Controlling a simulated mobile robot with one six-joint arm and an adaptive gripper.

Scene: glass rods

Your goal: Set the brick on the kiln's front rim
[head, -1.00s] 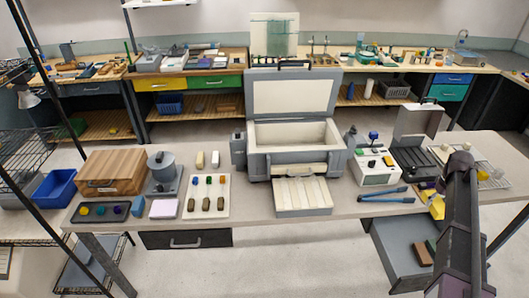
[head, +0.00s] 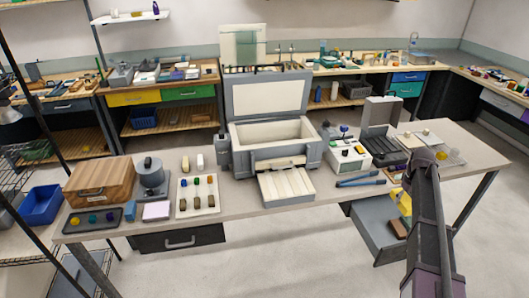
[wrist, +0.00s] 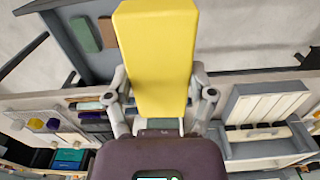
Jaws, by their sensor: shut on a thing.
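My gripper (wrist: 160,98) is shut on a yellow brick (wrist: 156,45), which stands out beyond the fingers in the wrist view. In the head view the yellow brick (head: 404,203) shows partly behind my arm, above the open drawer at the table's front edge. The grey kiln (head: 229,134) stands at the middle of the table with its lid raised and its pale chamber open. Its front rim (head: 283,148) looks bare. The brick is apart from the kiln, to its right and nearer the front. The gripper's fingers are mostly hidden in the head view.
A slatted tray (head: 286,185) juts out before the kiln. Blue tongs (head: 360,180) and a white device (head: 349,155) lie to its right. The open drawer (head: 370,232) holds a brown block (head: 397,228); a green block (wrist: 85,33) shows beside it in the wrist view.

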